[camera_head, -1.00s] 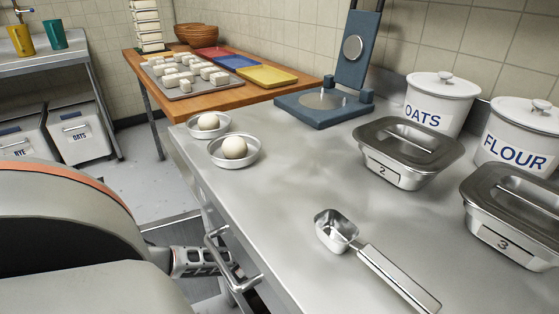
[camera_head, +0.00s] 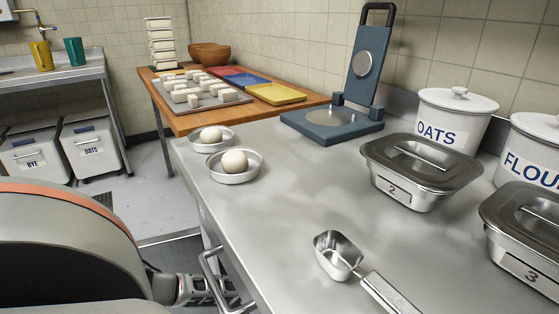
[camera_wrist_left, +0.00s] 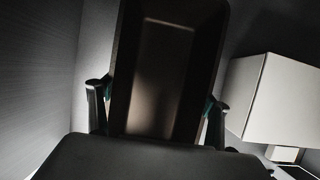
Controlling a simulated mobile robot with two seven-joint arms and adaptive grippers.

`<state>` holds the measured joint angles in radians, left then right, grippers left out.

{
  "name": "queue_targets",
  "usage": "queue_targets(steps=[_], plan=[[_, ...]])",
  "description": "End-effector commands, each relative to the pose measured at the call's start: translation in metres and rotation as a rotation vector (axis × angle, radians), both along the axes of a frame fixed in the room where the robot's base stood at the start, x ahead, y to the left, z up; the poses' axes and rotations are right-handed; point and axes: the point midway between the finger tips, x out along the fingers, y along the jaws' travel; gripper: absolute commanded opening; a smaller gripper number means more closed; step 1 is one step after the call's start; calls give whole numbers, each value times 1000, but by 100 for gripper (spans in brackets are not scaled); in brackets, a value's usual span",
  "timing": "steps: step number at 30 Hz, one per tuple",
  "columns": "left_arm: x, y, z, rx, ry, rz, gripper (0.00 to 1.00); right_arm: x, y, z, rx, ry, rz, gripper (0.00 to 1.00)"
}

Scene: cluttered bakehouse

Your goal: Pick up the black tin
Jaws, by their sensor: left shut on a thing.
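The black tin (camera_wrist_left: 166,75) is a dark, deep, rectangular pan with sloping walls. In the left wrist view it stands lengthwise in the picture, its open inside turned to the camera. My left gripper (camera_wrist_left: 157,108) is shut on it, with one finger at each long side. The near end of the tin is hidden by the dark gripper body. In the head view only part of my left arm's end shows, low beside the steel counter (camera_head: 285,185); the fingers and the tin are hidden there. My right gripper is not in view.
A pale box-like thing (camera_wrist_left: 275,95) stands close right of the tin; a grey wall or panel (camera_wrist_left: 40,75) is at left. The counter's handle (camera_head: 212,275) is by my arm. The counter holds dough in round tins (camera_head: 236,179), a scoop (camera_head: 340,262) and lidded pans (camera_head: 415,200).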

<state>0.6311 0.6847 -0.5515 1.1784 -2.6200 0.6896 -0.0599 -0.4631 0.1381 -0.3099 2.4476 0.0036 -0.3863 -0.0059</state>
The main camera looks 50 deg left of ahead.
Motion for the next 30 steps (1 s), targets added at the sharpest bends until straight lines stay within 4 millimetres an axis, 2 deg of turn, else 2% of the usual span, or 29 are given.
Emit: queue_targets(steps=[7, 14, 16, 23, 30], plan=[[1, 0, 10, 1, -3, -1, 47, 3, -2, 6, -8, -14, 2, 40], [7, 1, 46, 1, -15, 0, 47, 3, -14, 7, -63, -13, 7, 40], [-8, 1, 42, 1, -6, -1, 47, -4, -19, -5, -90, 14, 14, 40], [-63, 6, 42, 2, -6, 0, 47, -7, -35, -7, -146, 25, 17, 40], [-122, 10, 40, 0, -6, 0, 47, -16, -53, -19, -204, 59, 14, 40]])
